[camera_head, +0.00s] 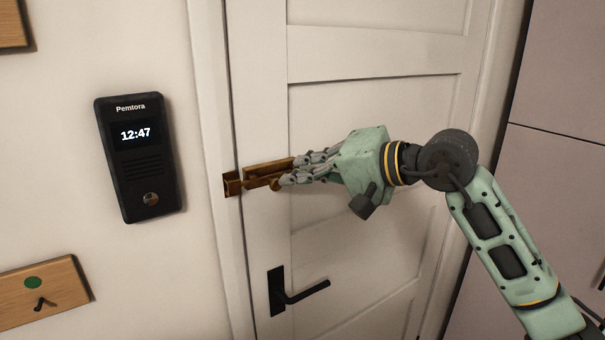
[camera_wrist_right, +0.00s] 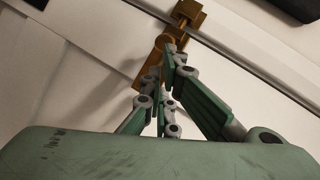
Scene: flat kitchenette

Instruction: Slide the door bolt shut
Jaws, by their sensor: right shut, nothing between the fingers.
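The brass door bolt (camera_head: 262,174) is mounted on the white door (camera_head: 360,110), near its left edge. Its brass keeper (camera_head: 232,184) sits on the door frame just to the left. The bolt and its round knob (camera_wrist_right: 164,42) also show in the right wrist view, with the keeper (camera_wrist_right: 188,13) beyond them. The bolt's end appears to reach the keeper, but how far it goes in is unclear. My right gripper (camera_head: 286,171) is shut and empty, its fingertips at the bolt's right part, against or very near the knob. My left gripper is out of view.
A black door handle (camera_head: 298,294) is below the bolt. A black wall panel (camera_head: 140,157) showing 12:47 hangs left of the frame. A wooden sign (camera_head: 45,293) is at lower left. A tall pale cabinet (camera_head: 560,80) stands at the right.

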